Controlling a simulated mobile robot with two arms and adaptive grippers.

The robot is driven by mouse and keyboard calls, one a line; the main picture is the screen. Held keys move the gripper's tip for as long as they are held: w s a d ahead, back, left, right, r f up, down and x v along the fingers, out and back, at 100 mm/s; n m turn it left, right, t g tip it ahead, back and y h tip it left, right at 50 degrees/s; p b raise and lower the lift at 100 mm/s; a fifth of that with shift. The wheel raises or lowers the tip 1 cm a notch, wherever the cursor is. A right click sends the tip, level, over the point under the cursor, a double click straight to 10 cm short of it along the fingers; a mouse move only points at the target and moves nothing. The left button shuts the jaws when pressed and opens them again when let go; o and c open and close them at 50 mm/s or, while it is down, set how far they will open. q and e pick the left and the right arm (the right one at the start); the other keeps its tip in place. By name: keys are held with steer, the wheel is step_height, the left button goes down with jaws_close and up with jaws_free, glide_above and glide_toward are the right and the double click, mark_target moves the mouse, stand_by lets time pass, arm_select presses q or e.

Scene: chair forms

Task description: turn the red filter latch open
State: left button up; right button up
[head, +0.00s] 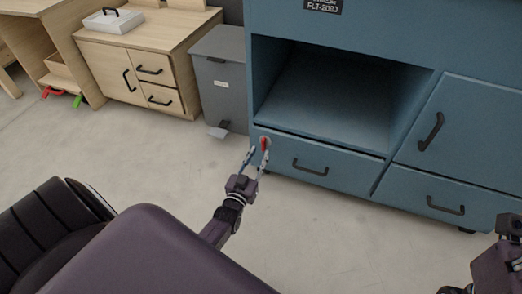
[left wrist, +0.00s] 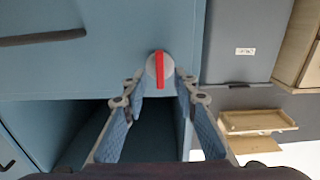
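The red filter latch (head: 265,142) is on the front left edge of the blue cabinet, beside the top left of a drawer front. In the left wrist view, the latch (left wrist: 159,68) is a red bar on a round grey disc and stands upright in the picture. My left gripper (head: 256,155) is open in front of it. In the wrist view, its two fingers (left wrist: 160,84) are on either side of the latch with gaps; I cannot tell whether they touch it. Part of my right arm shows at the right edge of the head view; its gripper is not visible.
The blue cabinet (head: 420,85) has an open bay (head: 335,95) above the drawer (head: 320,165), with black handles. A grey bin (head: 220,75) stands close to its left. A wooden cabinet (head: 180,40) holds a white tray (head: 113,22).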

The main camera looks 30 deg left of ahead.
arm_select(q)
steer(key=v, duration=0.9)
